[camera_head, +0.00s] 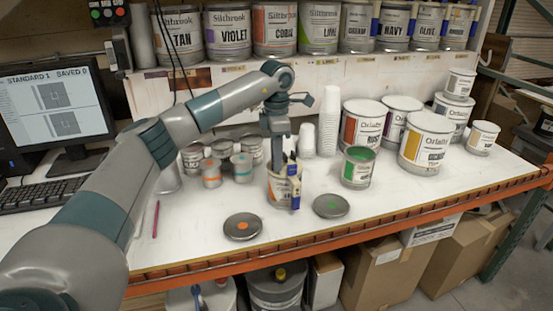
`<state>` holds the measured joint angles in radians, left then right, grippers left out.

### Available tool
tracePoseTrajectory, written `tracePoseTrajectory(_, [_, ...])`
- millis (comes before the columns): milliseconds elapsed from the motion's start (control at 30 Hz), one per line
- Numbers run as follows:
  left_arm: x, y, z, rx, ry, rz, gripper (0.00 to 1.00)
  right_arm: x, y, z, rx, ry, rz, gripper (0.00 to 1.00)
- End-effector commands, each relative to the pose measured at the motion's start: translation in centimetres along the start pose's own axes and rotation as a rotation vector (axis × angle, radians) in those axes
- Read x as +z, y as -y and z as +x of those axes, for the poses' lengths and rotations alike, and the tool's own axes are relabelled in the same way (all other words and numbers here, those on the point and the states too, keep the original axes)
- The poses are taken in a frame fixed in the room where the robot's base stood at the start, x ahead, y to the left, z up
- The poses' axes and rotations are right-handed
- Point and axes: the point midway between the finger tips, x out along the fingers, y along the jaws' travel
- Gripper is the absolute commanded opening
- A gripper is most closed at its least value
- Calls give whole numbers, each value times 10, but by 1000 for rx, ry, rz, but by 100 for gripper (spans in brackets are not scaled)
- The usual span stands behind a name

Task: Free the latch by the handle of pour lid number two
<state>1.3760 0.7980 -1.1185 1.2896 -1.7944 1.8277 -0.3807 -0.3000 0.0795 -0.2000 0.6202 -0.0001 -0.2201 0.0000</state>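My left arm reaches in from the left, and my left gripper (289,165) points down at the top of a small can (279,189) in the middle of the table. A blue and pale yellow upright piece (295,193) shows at the can's right side, and it may be part of a pour lid with its handle. The gripper covers much of the can's top, so the latch and any lid number are hidden. I cannot tell whether the fingers are closed on the handle. My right gripper is out of view.
An open can of green paint (358,167) stands to the right. Loose lids with an orange dot (243,226) and a green dot (331,205) lie in front. Stacked white cups (328,122) and several cans stand behind and right. A monitor (56,107) is at left.

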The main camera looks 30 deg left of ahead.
Motion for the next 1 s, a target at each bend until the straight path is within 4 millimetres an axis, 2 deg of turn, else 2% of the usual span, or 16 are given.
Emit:
tracePoseTrajectory(267, [0,0,-3,0,0,0,15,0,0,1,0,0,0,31])
tracePoseTrajectory(467, [1,0,-18,2,2,0,15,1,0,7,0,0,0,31])
tracePoseTrajectory(767, [1,0,-70,3,4,0,15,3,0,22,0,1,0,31])
tracePoseTrajectory(867, [1,0,-91,3,3,-1,15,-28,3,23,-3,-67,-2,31])
tracePoseTrajectory(1000, [0,0,-116,3,2,-1,15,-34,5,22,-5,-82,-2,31])
